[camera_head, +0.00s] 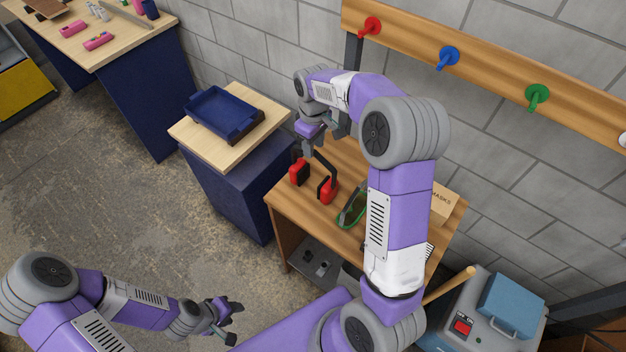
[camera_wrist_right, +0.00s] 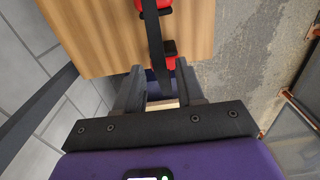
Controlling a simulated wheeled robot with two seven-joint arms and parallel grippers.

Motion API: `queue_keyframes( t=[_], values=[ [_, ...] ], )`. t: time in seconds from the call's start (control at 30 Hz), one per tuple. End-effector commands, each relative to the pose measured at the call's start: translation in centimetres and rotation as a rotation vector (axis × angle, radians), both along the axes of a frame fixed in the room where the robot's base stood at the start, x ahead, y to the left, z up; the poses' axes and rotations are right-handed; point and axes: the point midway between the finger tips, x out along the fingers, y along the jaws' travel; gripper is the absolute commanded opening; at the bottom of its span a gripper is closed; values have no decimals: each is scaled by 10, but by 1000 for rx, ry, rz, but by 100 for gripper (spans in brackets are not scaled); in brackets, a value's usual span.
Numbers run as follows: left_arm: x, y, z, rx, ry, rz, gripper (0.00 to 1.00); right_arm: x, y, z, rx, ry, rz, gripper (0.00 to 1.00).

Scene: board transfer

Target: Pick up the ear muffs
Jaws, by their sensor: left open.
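The ear muffs (camera_head: 328,191) have red cups and a black headband and rest on the wooden table (camera_head: 285,204), near its left edge. They also show in the right wrist view (camera_wrist_right: 152,32), at the top middle. My right gripper (camera_head: 307,148) is just behind the ear muffs in the head view. In the right wrist view its fingers (camera_wrist_right: 160,82) are apart, with the lower end of the headband showing between or just beyond their tips; contact cannot be told. My left gripper (camera_head: 234,322) is open and empty over the floor, low in the head view.
Green-rimmed goggles (camera_head: 351,208) and a cardboard box marked "MASKS" (camera_head: 442,203) are on the same table. A blue tray (camera_head: 222,113) sits on a cabinet to the left. A grey machine (camera_head: 480,320) stands at lower right.

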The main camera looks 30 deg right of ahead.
Motion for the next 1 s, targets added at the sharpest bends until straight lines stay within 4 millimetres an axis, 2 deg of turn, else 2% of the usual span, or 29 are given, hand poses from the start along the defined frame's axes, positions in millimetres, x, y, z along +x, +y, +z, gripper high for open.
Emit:
queue_keyframes(
  t=[0.1, 0.33, 0.5, 0.6, 1.0],
  values=[
    [0, 0, 0, 0, 0, 0, 43, 0, 0, -10, 0, 2, 0, 38],
    [0, 0, 0, 0, 0, 0, 43, 0, 0, -10, 0, 0, 0, 38],
    [0, 0, 0, 0, 0, 0, 43, 0, 0, -10, 0, 0, 0, 12],
    [0, 0, 0, 0, 0, 0, 43, 0, 0, -10, 0, 0, 0, 0],
    [0, 0, 0, 0, 0, 0, 43, 0, 0, -10, 0, 0, 0, 0]
  ],
)
